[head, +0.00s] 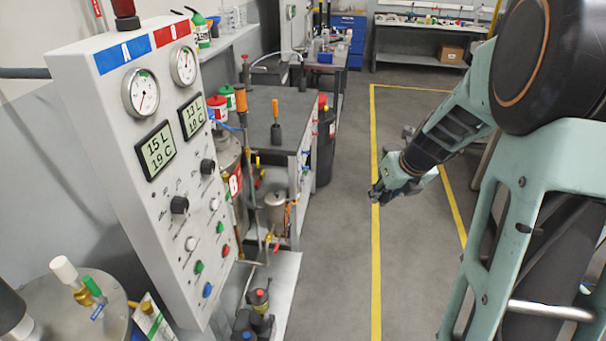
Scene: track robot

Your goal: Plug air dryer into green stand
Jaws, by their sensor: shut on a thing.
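My gripper (377,196) is at the end of my arm at centre right, over the open floor by the yellow line. It is shut on a small dark thing with a bit of red at its lower edge. The thing is mostly hidden by the fingers, and I cannot tell whether it is the air dryer. I cannot make out a green stand for certain. A white-topped fitting with a green handle (92,286) stands on the metal tank at lower left, well apart from my gripper.
A tall control panel (120,190) with gauges and knobs fills the left. Behind it a dark-topped workbench (290,105) carries an orange-handled tool (275,108). Yellow-lined floor (345,230) between bench and arm is clear. A grey bench (425,40) stands at the back.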

